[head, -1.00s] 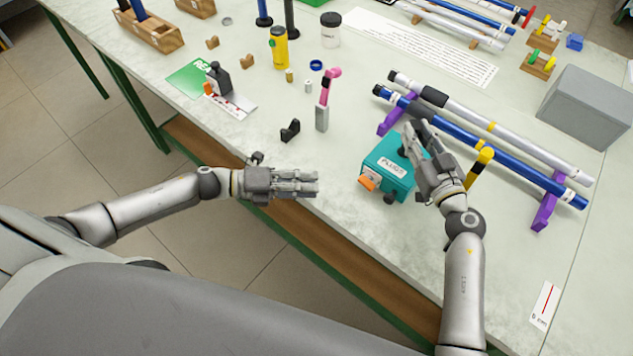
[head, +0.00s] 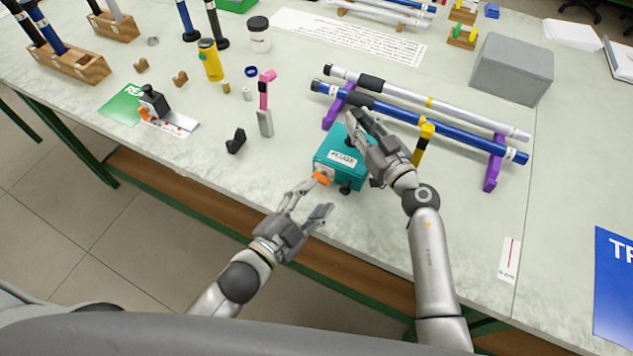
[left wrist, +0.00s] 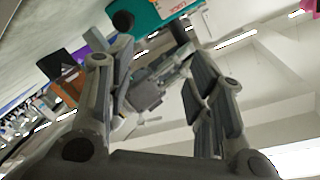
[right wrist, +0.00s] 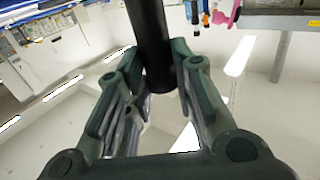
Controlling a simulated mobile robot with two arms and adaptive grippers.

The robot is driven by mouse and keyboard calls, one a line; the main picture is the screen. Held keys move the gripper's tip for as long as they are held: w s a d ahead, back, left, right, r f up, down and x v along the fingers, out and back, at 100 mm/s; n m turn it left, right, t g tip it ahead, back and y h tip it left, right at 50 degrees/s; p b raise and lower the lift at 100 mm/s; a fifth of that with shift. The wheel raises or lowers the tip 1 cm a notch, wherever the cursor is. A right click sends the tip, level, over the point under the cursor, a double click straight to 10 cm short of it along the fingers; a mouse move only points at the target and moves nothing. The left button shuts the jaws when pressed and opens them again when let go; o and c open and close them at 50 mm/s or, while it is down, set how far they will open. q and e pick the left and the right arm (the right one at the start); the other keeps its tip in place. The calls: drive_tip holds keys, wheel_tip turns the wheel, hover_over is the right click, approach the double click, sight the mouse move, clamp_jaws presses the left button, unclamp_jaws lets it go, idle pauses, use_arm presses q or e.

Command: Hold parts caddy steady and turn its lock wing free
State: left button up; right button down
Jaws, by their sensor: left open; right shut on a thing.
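The teal parts caddy (head: 333,146) stands near the table's front edge in the head view, with a white label and black knobs. Its orange lock wing (head: 321,178) sticks out at the front left corner. My right gripper (head: 360,128) is over the caddy's right side, shut on a black post (right wrist: 150,40) that shows between its fingers in the right wrist view. My left gripper (head: 317,196) is open and empty just in front of the lock wing, fingers spread.
Blue and silver rods (head: 460,136) lie on purple stands behind the caddy. A black holder (head: 236,141) and a pink-topped tool (head: 264,105) are to the left. The front table edge is below the caddy.

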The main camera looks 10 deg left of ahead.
sight(319, 180)
use_arm(q)
drive_tip(key=w+f+n+y, duration=0.1)
drive_tip(key=w+n, duration=0.1)
drive_tip(key=w+f+n+g+y, duration=0.1)
drive_tip(key=w+f+n+y, duration=0.1)
drive_tip(key=w+n, duration=0.1)
drive_tip(key=w+f+n+y, duration=0.1)
drive_tip(key=w+n, duration=0.1)
drive_tip(key=n, duration=0.1)
drive_tip(key=shift+w+f+g+y, duration=0.2)
drive_tip(key=shift+f+g+y, duration=0.1)
drive_tip(key=shift+f, duration=0.1)
idle(0.5)
drive_tip(key=c, duration=0.7)
drive_tip(key=shift+a+n+g+h, duration=0.1)
drive_tip(key=shift+n+g+h, duration=0.2)
drive_tip(key=shift+n+h, duration=0.6)
drive_tip(key=shift+c, duration=0.2)
